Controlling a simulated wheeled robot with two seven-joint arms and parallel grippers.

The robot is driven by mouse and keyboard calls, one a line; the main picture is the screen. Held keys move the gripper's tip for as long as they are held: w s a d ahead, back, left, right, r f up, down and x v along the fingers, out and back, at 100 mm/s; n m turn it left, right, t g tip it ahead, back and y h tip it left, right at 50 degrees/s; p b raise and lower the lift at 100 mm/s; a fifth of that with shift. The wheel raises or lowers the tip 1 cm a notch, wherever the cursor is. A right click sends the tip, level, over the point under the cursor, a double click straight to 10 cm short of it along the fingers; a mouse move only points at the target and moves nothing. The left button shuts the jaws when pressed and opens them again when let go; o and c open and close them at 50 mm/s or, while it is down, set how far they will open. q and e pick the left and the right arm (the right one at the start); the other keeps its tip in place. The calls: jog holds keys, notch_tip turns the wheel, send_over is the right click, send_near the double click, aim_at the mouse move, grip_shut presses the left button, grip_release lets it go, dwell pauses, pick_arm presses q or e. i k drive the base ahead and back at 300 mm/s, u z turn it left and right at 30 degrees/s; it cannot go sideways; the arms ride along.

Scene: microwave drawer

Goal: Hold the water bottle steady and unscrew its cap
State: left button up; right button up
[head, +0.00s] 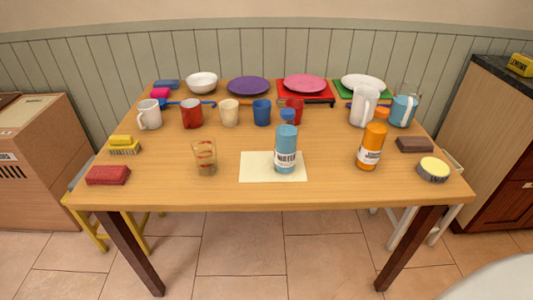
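The blue water bottle (285,155) stands upright on a pale rectangular mat (254,167) near the front middle of the table. It has a white label with dark lettering. Its darker blue cap (287,115) sits on top. Neither of my grippers shows in the head view, and nothing is touching the bottle. An orange bottle (370,147) with an orange cap and a white label stands to the right.
A glass with reddish marks (205,157) stands left of the mat. Several mugs, a white pitcher (363,106) and a blue pitcher (402,110) stand behind. Sponges, a red block (108,175) and a round tin (434,169) lie near the sides. The table (330,190) is clear along its front edge.

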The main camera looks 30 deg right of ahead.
aim_at(285, 132)
jog(key=u, duration=0.35)
jog(key=k, duration=0.9)
jog(key=z, duration=1.25)
jog(key=i, duration=0.5)
jog(key=z, duration=0.05)
